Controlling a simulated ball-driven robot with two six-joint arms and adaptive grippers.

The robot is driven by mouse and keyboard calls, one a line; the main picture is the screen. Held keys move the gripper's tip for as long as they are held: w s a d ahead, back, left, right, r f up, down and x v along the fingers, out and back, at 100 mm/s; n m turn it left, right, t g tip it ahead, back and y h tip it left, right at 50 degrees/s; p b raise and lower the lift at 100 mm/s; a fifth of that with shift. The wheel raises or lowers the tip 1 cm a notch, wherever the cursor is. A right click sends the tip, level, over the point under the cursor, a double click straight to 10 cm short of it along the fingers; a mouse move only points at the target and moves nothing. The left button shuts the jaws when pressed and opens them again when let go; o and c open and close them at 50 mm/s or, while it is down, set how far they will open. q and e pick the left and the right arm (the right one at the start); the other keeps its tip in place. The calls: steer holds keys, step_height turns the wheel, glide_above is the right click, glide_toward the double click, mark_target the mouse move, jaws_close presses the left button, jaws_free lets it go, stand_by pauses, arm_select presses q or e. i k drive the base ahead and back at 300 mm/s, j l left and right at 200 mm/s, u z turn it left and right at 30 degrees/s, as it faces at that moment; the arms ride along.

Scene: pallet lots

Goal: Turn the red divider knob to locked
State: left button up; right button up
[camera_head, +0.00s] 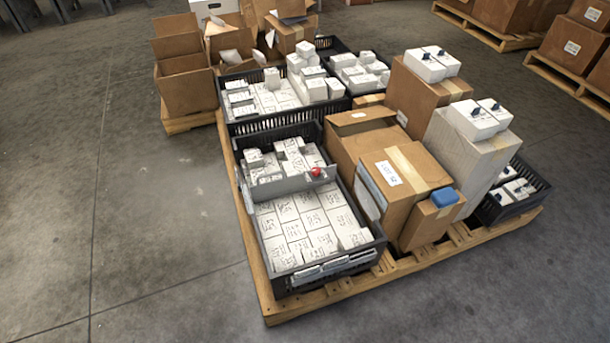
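The red divider knob (316,171) is a small red spot on the upper right part of a grey divider (290,184). The divider crosses a black crate (265,245) at the front left of the pallet. White boxes fill the crate on both sides of the divider. The knob is too small to tell which way it is turned. Neither of my grippers is in view.
The crate stands on a wooden pallet (300,303). Brown cartons (407,178) stand close on its right, one topped by a blue item (446,197). More crates and open cartons (183,75) are behind. The concrete floor (120,220) at left is clear.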

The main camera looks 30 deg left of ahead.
mark_target(315, 170)
steer(key=u, duration=1.15)
steer(key=i+l+u, duration=0.2)
steer(key=u, duration=0.3)
steer(key=i+l+u, duration=0.1)
steer(key=l+u, duration=0.35)
